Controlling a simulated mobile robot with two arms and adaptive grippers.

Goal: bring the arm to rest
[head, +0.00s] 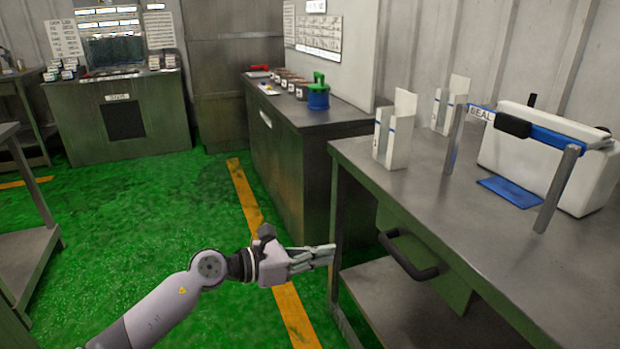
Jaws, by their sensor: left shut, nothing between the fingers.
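My left gripper (333,252) shows in the head view, at the end of my left arm (165,305), which comes in from the lower left. The gripper is shut and empty. In the picture its fingertips lie beside the front left leg of the grey workbench (480,255). I cannot tell whether they touch it. My right arm and gripper are not in view.
The workbench carries white cartons (396,140) and a white sealing machine (552,160). Its drawer has a dark handle (408,258) sticking out. A counter (300,165) stands behind, with a blue-and-green container (318,97). Green floor (150,215) is open to the left.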

